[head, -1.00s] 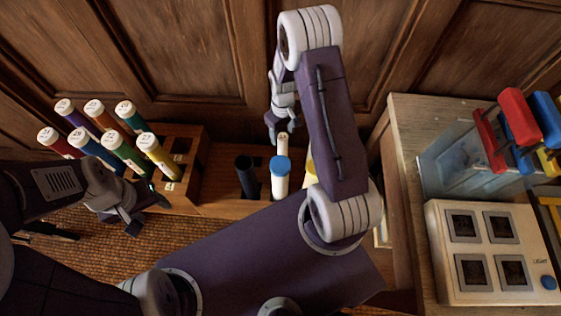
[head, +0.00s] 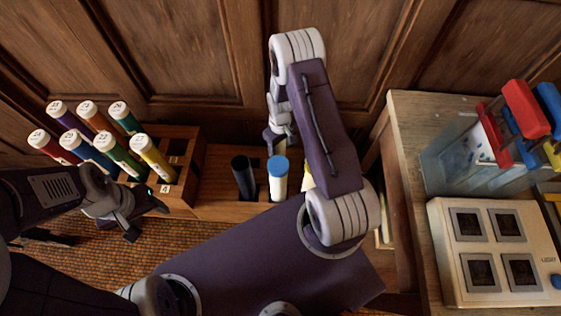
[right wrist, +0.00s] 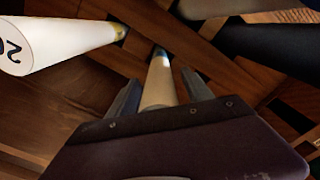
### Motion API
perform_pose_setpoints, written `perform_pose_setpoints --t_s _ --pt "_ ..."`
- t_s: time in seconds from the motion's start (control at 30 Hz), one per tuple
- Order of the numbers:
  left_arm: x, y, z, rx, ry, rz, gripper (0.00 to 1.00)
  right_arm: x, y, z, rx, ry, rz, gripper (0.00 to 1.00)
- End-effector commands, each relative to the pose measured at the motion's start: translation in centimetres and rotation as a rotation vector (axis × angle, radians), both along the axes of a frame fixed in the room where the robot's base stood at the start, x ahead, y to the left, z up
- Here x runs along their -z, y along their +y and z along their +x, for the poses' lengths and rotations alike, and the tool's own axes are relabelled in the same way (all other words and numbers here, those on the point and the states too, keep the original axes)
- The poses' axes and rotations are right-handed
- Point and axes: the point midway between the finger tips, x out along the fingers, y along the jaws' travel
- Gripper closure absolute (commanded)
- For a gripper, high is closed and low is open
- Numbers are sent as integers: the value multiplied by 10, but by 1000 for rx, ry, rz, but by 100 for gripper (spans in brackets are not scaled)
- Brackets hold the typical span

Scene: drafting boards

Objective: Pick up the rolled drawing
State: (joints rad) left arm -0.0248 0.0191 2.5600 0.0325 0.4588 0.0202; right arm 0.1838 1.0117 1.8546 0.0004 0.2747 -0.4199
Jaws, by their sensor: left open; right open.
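In the right wrist view a slim pale tan roll (right wrist: 158,88) lies between the two fingers of my right gripper (right wrist: 160,98). The fingers are apart, and I cannot tell whether either touches the roll. In the head view my right gripper (head: 281,142) points down over the back of the wooden holder (head: 222,190) and hides the roll. My left gripper (head: 140,217) is open and empty, in front of the left block of coloured tubes.
Coloured tubes with white numbered caps, such as a yellow one (head: 153,160), stand at left. A black tube (head: 243,177) and a blue-capped white tube (head: 278,180) stand in the holder close to my right gripper. A switch box (head: 490,250) sits on the right bench.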

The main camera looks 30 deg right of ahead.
Motion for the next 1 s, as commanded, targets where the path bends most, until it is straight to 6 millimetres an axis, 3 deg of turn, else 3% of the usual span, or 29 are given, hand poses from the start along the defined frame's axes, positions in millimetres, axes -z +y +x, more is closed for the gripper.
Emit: perform_pose_setpoints --t_s 0.07,0.1,0.3,0.7,0.87,1.0 --pt "0 0 0 0 0 0 42 -1 0 0 0 0 0 41" --pt "0 0 0 0 0 0 42 -1 0 0 0 0 0 47" --pt "0 0 0 0 0 0 42 -1 0 0 0 0 0 100" --pt "-2 0 0 0 0 0 42 -7 0 0 0 -1 0 100" --pt "-10 0 0 0 0 0 42 -33 0 1 0 -3 0 100" --pt "-19 0 0 0 0 0 42 -69 0 1 0 -4 -1 100"
